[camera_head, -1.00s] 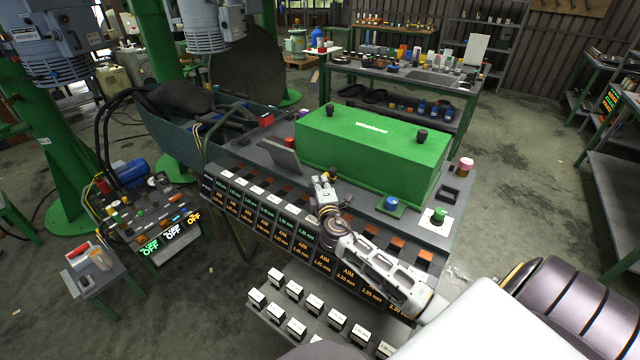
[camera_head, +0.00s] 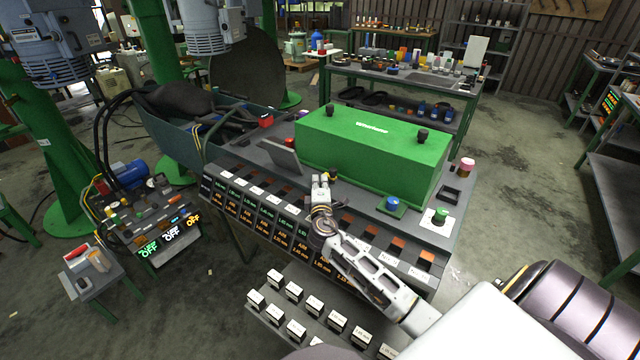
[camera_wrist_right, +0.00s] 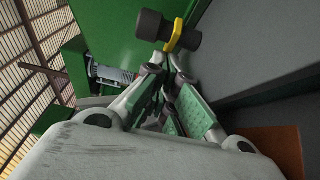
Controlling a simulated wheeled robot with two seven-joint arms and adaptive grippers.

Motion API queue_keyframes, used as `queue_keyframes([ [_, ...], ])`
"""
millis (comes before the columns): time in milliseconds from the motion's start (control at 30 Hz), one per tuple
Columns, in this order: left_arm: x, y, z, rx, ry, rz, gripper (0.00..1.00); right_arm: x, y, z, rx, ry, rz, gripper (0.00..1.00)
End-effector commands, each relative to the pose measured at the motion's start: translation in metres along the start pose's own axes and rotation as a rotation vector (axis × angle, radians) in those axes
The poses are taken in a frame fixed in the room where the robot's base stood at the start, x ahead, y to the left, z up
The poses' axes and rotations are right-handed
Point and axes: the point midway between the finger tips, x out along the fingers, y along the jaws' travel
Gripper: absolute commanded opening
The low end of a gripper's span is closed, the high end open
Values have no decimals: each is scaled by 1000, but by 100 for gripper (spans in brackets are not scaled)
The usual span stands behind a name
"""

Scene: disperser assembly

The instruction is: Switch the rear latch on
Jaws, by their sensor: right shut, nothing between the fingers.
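A latch with a black cylindrical knob and a yellow piece (camera_wrist_right: 177,30) stands by the green box (camera_wrist_right: 230,60) in the right wrist view, just past my right gripper's fingertips. I cannot tell whether it touches them, or whether it is on or off. In the head view the latch is mostly hidden by my gripper. My right gripper (camera_head: 320,180) is at the near side of the green box (camera_head: 370,150), above the sloped panel. Its fingers (camera_wrist_right: 174,88) are shut with nothing between them. My left gripper is not in view.
Two black knobs (camera_head: 421,136) stand on the green box's lid. A tilted grey plate (camera_head: 283,155) stands left of my gripper. A row of labelled displays (camera_head: 248,213) runs along the panel's front. A blue button (camera_head: 392,203) and a green knob (camera_head: 440,215) are at the right.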

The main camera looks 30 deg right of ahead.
Motion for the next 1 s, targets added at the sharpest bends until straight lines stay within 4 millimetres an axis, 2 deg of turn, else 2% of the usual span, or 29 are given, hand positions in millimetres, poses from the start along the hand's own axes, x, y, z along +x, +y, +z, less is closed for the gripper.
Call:
queue_keyframes([
  [1000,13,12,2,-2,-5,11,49,3,-1,-1,1,-137,-4,0],
])
